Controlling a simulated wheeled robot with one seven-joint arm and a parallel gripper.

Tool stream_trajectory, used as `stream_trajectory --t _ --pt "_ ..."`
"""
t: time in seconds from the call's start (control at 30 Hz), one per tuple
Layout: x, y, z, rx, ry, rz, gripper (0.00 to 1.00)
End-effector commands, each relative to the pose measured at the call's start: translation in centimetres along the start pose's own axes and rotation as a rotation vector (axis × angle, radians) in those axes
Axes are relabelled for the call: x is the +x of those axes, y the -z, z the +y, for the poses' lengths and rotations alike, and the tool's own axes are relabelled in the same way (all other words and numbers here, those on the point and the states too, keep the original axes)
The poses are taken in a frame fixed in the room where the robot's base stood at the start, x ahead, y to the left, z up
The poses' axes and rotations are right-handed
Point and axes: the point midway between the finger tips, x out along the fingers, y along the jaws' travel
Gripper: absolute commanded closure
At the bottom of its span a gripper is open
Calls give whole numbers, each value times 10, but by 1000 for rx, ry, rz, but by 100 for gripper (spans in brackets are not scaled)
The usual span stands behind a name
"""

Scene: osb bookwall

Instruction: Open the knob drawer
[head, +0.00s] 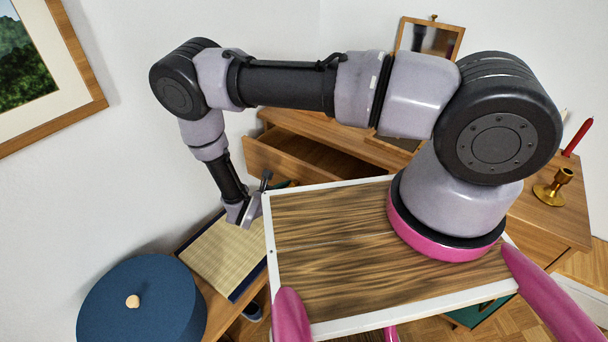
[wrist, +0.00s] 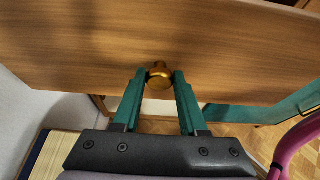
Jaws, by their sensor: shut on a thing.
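The wooden drawer (head: 280,167) stands pulled out from the brown cabinet (head: 375,150) in the head view, and its dark inside shows from above. In the wrist view its plain wood front (wrist: 90,45) fills the upper part. A round brass knob (wrist: 159,80) sticks out from this front. My gripper (wrist: 160,76) is shut on the knob, with one green finger on each side of it. In the head view my gripper (head: 262,188) is at the drawer's front, and the knob cannot be made out there.
A woven mat with a dark edge (head: 225,257) and a round blue box (head: 142,305) lie on a lower wooden surface below the drawer, at the left. A brass candlestick (head: 552,190) and a framed mirror (head: 430,38) stand on the cabinet.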

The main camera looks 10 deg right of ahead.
Motion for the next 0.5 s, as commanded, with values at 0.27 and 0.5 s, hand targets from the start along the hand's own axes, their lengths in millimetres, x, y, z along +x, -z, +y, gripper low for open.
stream_trajectory --t 0.27,0.5 --pt "-58 24 1 1 -3 0 100" --pt "-77 32 0 2 0 -1 100"
